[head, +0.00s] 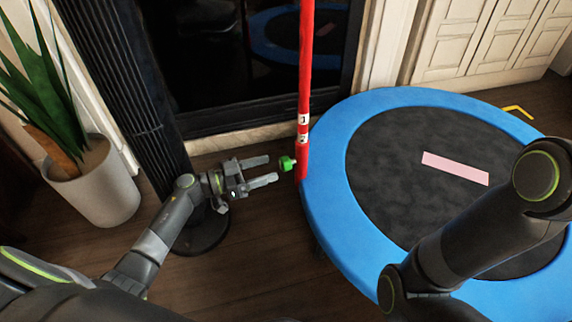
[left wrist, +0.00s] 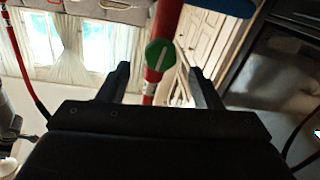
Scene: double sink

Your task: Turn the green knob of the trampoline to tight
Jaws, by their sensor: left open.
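The green knob (head: 287,163) sits low on the left side of the red pole (head: 304,90) of the trampoline (head: 315,205). In the left wrist view the knob (left wrist: 160,57) faces me as a round green disc with a pale slanted line, in front of the red pole (left wrist: 165,25). My left gripper (head: 272,170) is open, its fingers pointing at the knob from the left. In the left wrist view its fingers (left wrist: 158,75) lie on either side of the knob, apart from it. My right arm crosses the lower right; its gripper is not in view.
A potted plant (head: 100,185) stands at the left. A dark ribbed column on a round base (head: 205,235) stands close behind my left arm. A pink strip (head: 455,168) lies on the trampoline mat. White cabinets (head: 480,40) stand at the back right.

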